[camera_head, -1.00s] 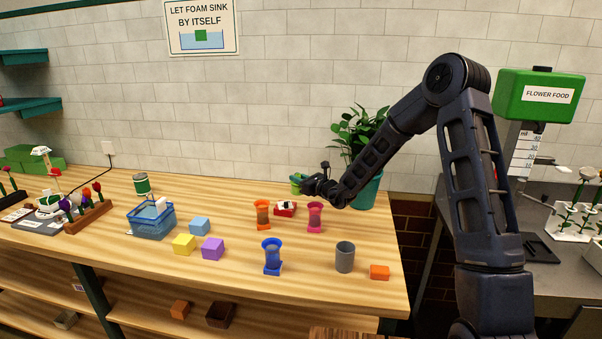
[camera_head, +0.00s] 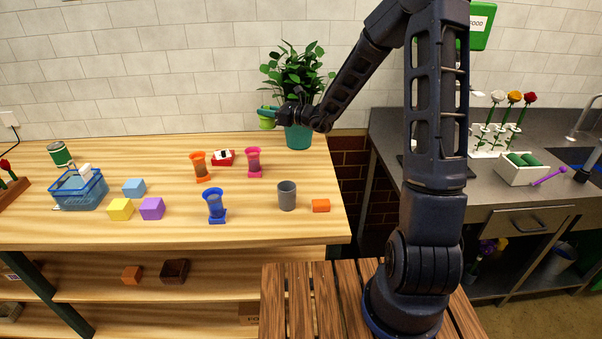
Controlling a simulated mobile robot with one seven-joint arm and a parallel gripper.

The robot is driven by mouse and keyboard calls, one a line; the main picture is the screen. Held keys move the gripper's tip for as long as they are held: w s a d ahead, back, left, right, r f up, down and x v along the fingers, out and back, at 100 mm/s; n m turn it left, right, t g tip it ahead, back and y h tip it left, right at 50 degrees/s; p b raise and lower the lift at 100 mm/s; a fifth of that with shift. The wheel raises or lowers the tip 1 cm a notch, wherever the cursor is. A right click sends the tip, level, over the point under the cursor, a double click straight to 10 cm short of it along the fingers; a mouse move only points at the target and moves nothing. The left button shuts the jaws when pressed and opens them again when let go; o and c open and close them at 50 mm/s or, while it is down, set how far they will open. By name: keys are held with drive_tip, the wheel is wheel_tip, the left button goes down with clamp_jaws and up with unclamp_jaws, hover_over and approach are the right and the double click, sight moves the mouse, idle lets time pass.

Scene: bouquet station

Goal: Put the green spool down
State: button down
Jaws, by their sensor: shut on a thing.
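My gripper (camera_head: 276,114) is shut on the green spool (camera_head: 266,121), at the back right of the wooden table (camera_head: 100,232). The spool is light green and small in view, partly hidden by the dark gripper. It appears held above the table top, in front of the tiled wall and just left of the plant's teal pot (camera_head: 299,137). Whether it touches the pot or leaves I cannot tell.
An orange vase (camera_head: 201,167), a pink vase (camera_head: 254,163) and a red and white item (camera_head: 223,157) stand below the gripper.

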drive_tip(key=s+d+r+n+g, duration=0.2)
drive_tip(key=s+d+g, duration=0.15)
drive_tip(key=d, duration=0.85)
drive_tip(key=shift+t+y, duration=0.25)
drive_tip(key=shift+y, duration=0.25)
drive_tip(key=f, duration=1.3)
drive_tip(key=s+f, duration=0.1)
drive_tip(key=f, duration=0.5)
drive_tip(key=shift+d+f, duration=0.1)
drive_tip(key=shift+f, duration=0.25)
drive_tip(key=shift+f, duration=0.1)
drive_tip(key=c, duration=1.3)
unclamp_jaws()
